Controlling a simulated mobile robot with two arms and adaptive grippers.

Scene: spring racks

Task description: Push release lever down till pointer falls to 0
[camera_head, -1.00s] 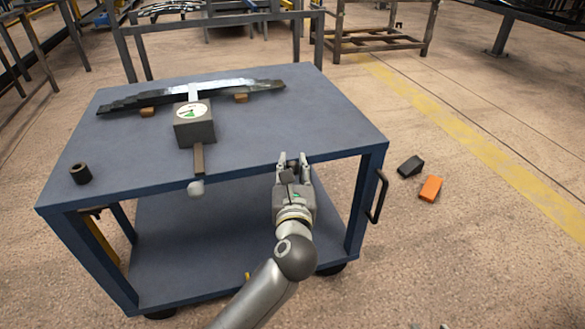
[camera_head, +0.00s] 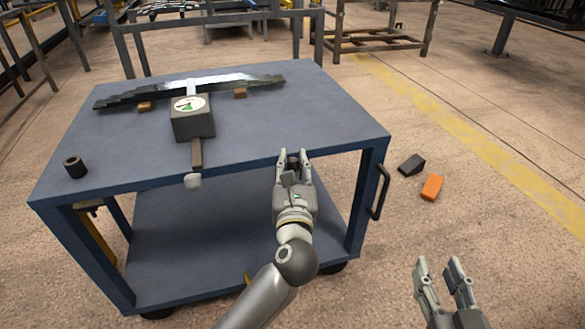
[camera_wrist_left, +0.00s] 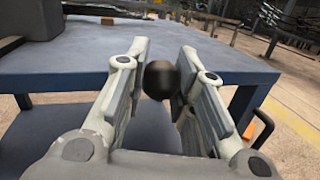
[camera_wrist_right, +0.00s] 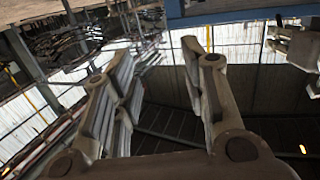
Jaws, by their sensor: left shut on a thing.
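My right gripper (camera_head: 442,266) is open and empty over the floor, low at the right.
The dark leaf spring (camera_head: 130,97) lies across the blue table (camera_head: 290,110) on small wooden blocks. A dark cylinder (camera_head: 75,167) stands at the left front corner. A side handle (camera_head: 379,192) sticks out right. A black wedge (camera_head: 411,164) and an orange block (camera_head: 432,187) lie on the floor.

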